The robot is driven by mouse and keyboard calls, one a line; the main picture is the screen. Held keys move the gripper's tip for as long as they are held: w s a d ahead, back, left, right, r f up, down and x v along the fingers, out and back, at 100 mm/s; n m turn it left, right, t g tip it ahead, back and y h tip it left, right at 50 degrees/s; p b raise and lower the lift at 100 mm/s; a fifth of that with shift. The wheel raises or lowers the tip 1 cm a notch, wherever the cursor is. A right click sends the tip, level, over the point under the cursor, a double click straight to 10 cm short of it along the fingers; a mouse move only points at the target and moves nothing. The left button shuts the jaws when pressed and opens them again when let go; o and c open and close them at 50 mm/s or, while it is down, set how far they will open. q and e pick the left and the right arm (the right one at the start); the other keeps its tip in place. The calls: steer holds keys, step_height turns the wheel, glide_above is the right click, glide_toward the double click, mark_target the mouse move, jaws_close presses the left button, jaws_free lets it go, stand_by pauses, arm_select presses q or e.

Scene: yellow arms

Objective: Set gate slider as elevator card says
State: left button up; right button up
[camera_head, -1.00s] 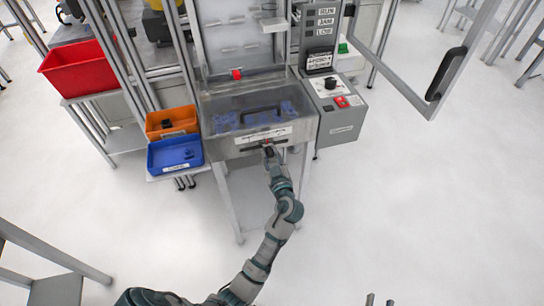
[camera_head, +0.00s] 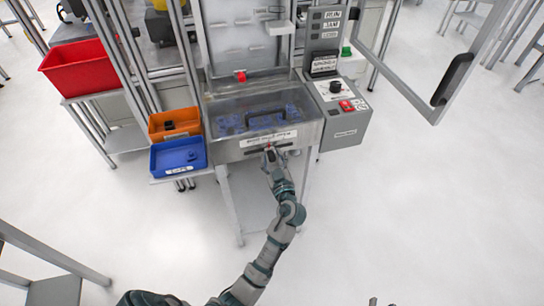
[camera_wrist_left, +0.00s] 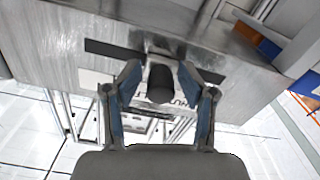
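The gate slider is a dark knob (camera_wrist_left: 160,84) in a long black slot (camera_wrist_left: 105,48) on the front of the metal hopper (camera_head: 226,152). My left gripper (camera_head: 270,152) is at this front face. In the left wrist view its two blue-grey fingers (camera_wrist_left: 160,78) stand open on either side of the knob, with a narrow gap at each side. A black card with white print (camera_head: 323,65), perhaps the elevator card, is on the grey unit at right; its text is too small to read. A small dark tip at the bottom edge may be my right gripper (camera_head: 373,301).
A blue bin (camera_head: 178,168), an orange bin (camera_head: 160,136) and a red bin (camera_head: 78,84) stand left of the hopper. A grey control box (camera_head: 343,128) with a knob and red switch is at right. An open framed door (camera_head: 400,80) swings out at right. The floor in front is clear.

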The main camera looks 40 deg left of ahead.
arm_select(q)
steer(key=v, duration=1.1)
steer(key=shift+s+d, duration=0.25)
steer(key=shift+d, duration=0.05)
